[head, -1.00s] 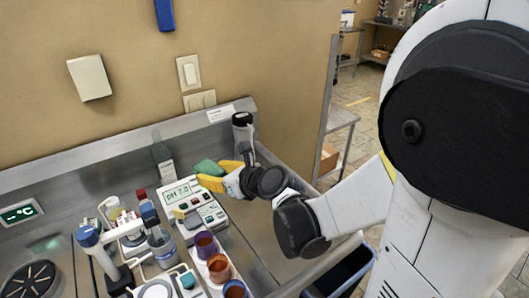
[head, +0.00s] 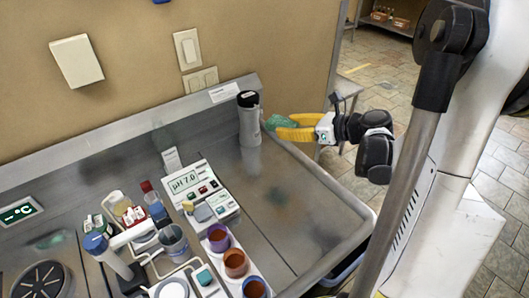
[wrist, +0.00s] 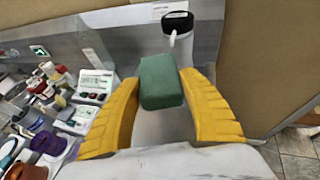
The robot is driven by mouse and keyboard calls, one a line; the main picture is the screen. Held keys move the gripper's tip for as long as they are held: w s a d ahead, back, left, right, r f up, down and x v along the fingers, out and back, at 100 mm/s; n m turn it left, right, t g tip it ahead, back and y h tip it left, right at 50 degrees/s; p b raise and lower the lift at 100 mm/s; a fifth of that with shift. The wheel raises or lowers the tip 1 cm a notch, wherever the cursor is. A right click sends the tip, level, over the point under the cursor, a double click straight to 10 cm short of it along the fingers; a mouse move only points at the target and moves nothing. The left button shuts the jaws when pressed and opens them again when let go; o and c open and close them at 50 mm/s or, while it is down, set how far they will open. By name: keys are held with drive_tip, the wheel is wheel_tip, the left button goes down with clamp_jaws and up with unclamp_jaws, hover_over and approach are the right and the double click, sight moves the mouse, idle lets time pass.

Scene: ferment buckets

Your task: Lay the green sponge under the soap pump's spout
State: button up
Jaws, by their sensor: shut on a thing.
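The green sponge (head: 274,122) is held up in my gripper (head: 284,128), whose yellow fingers are shut on it. In the wrist view the sponge (wrist: 162,82) sits between the two fingers, above the metal counter. The soap pump (head: 249,120), a pale grey cylinder with a black top, stands upright at the back right of the counter. My gripper is just to its right in the head view. In the wrist view the pump (wrist: 179,42) is beyond the sponge, with a small pale spout under its black top. The sponge partly hides the pump's lower part there.
A pH meter (head: 200,191) lies left of the pump. Cups in a white rack (head: 235,262) and a clutter of bottles stand farther left. The counter's right part is bare up to its raised rim. The wall is close behind the pump.

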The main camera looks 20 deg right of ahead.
drive_tip(key=shift+n+g+y, duration=0.3)
drive_tip(key=shift+n+y, duration=0.1)
drive_tip(key=shift+w+a+f+b, duration=0.3)
drive_tip(key=shift+w+f+b, duration=0.65)
drive_tip(key=shift+w+f, duration=0.6)
drive_tip(key=shift+w+a+f+b, duration=0.3)
drive_tip(key=shift+w+f+b, duration=0.8)
drive_tip(key=shift+f, duration=0.8)
drive_tip(key=shift+w+a+f+b, duration=0.3)
drive_tip(key=shift+w+f+b, duration=0.5)
drive_tip(key=shift+w+f, duration=0.8)
drive_tip(key=shift+s+f, duration=0.1)
drive_tip(key=shift+f, duration=0.1)
drive_tip(key=shift+f+b, duration=0.55)
drive_tip(key=shift+b, duration=0.1)
drive_tip(key=o, duration=0.8)
